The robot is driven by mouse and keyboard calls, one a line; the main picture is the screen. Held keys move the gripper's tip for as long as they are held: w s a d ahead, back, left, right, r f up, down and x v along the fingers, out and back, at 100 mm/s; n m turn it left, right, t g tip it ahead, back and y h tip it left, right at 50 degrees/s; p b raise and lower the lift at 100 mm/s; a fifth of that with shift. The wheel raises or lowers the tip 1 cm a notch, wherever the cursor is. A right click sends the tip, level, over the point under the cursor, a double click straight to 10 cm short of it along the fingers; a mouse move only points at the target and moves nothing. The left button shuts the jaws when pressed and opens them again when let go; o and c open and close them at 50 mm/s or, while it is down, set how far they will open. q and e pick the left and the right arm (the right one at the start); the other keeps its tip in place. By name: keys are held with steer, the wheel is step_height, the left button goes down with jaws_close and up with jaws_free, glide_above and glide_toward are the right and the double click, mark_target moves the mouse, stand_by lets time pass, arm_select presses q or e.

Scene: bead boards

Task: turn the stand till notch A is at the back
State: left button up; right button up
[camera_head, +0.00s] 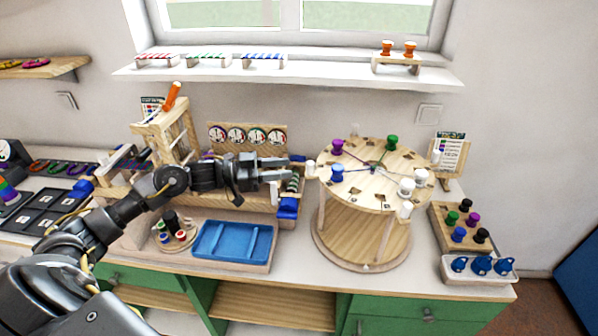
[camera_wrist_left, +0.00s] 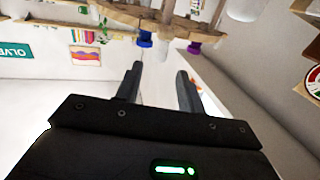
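The stand (camera_head: 365,238) is a round wooden drum with a flat top disc, standing on the bench right of centre. Its top carries a purple spool (camera_head: 337,146), a green spool (camera_head: 391,143), a blue spool (camera_head: 337,173) and white spools (camera_head: 406,186). White pegs (camera_head: 405,210) stick out at its rim, one of them (camera_head: 310,169) at the left. Notches show on the disc, but I cannot read which is A. My left gripper (camera_head: 297,167) is open and empty, its fingertips close to that left peg. The wrist view (camera_wrist_left: 160,72) shows its fingers apart. My right gripper is not in view.
A blue tray (camera_head: 233,243) lies in front of my left arm. A wooden rack with an orange handle (camera_head: 172,97) and a row of dials (camera_head: 247,136) stand behind. Right of the stand are a spool board (camera_head: 438,218) and a white holder with blue pieces (camera_head: 478,279).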

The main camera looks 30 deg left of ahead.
arm_select(q)
steer(key=shift+v, duration=1.4)
